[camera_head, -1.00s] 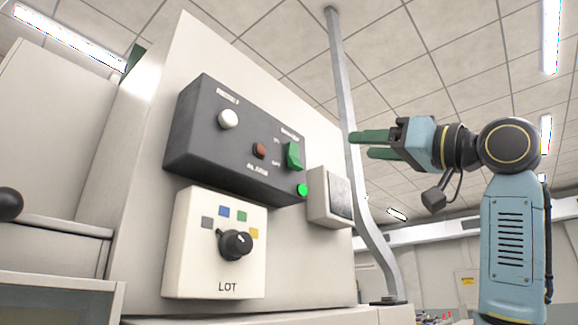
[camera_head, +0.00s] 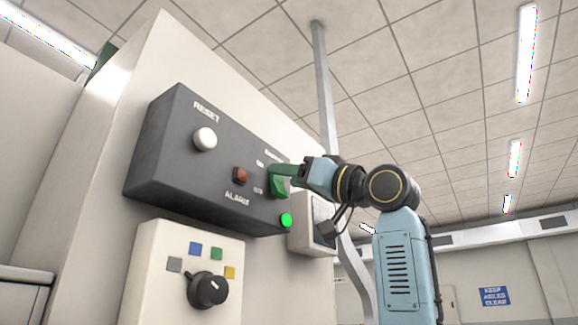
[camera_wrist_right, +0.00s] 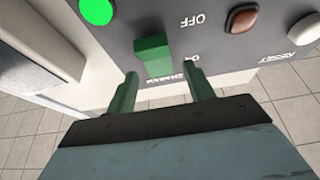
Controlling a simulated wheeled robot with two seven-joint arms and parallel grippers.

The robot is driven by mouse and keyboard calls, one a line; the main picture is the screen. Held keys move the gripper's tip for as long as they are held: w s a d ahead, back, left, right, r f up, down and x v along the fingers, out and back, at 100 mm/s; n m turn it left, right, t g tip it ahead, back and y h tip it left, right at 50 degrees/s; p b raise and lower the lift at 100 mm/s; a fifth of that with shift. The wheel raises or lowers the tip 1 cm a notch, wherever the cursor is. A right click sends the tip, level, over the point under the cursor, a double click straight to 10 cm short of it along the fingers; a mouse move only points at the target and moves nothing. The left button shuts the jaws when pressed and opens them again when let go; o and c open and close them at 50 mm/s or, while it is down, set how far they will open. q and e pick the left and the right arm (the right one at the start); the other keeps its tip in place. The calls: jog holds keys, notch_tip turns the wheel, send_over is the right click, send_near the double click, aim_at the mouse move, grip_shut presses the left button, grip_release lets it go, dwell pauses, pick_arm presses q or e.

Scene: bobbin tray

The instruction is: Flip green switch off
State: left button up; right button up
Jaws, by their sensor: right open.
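The green switch (camera_head: 279,186) is on the right part of the dark grey control box, beside ON and OFF marks, with OFF at the lower end. It also shows in the right wrist view (camera_wrist_right: 153,57) as a green block standing out from the panel. I cannot tell surely which way it is tipped. My right gripper (camera_head: 288,169) is at the switch's upper part in the head view. In the right wrist view the right gripper (camera_wrist_right: 160,70) is open, its two green fingers on either side of the switch's near end. Contact is unclear. My left gripper is out of view.
The control box (camera_head: 160,165) also carries a white RESET button (camera_head: 205,139), a red-brown ALARM button (camera_head: 240,176) and a lit green lamp (camera_head: 286,220). Below is a dial plate with a black knob (camera_head: 206,290). A pale box (camera_head: 304,225) and grey pole (camera_head: 325,90) stand right.

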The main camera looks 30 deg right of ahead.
jog(key=shift+w+a+r, duration=0.15)
jog(key=shift+w+a, duration=0.05)
jog(key=shift+w, duration=0.25)
jog(key=c, duration=1)
jog(key=shift+f+t+y+b, duration=0.3)
jog(key=shift+f+t+b, duration=0.2)
jog(key=shift+t+b, duration=0.4)
jog(key=shift+f+t+y+b, duration=0.1)
jog(key=shift+t+y+b, duration=0.35)
jog(key=shift+t+y, duration=0.05)
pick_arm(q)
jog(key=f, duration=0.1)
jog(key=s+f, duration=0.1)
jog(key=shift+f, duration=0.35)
pick_arm(e)
jog(key=shift+t, duration=0.4)
jog(key=o, duration=1)
